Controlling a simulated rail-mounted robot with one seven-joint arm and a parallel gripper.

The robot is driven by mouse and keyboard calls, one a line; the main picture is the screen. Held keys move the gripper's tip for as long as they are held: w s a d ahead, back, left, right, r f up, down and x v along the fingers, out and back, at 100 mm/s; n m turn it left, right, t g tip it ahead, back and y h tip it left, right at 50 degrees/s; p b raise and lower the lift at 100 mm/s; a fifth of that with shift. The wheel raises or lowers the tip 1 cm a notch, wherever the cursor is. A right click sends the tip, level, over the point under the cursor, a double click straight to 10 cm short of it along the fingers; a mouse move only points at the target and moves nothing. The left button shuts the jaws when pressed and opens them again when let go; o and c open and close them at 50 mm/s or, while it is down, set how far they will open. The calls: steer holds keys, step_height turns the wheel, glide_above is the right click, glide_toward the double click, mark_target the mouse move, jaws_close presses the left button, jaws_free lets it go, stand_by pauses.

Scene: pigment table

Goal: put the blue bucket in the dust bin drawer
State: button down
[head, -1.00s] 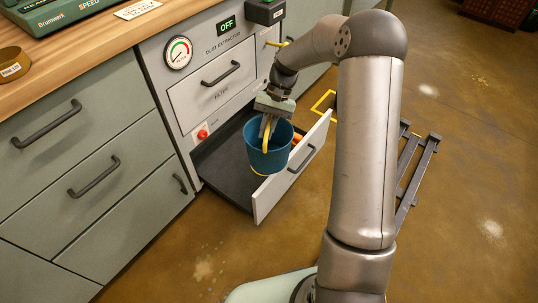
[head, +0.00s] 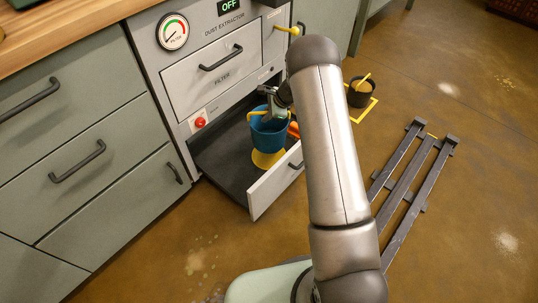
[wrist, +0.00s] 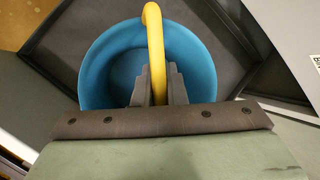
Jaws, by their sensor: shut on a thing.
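The blue bucket (head: 268,133) has a yellow base and a yellow handle. It is upright inside the open dust bin drawer (head: 222,172), toward the drawer's right side. My gripper (wrist: 154,88) is shut on the yellow handle (wrist: 153,30), with a grey finger on each side of it. The empty bucket interior (wrist: 110,70) shows below the fingers in the wrist view. In the head view my arm partly hides my gripper and the drawer's right end. I cannot tell for sure whether the bucket's base touches the drawer floor.
An orange thing (head: 294,130) is beside the bucket, partly hidden. The filter drawer (head: 222,75) above is shut. A dark bucket with a yellow handle (head: 360,94) stands on the floor near yellow markings. A grey slatted rack (head: 408,178) lies to the right. The drawer's left part is clear.

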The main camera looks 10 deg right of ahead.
mark_target(269, 127)
step_height(269, 127, down, 10)
steer(key=b, duration=0.4)
steer(key=shift+w+d, duration=0.1)
steer(key=shift+w, duration=0.05)
steer(key=shift+f, duration=0.15)
steer(key=c, duration=1.5)
jaws_free()
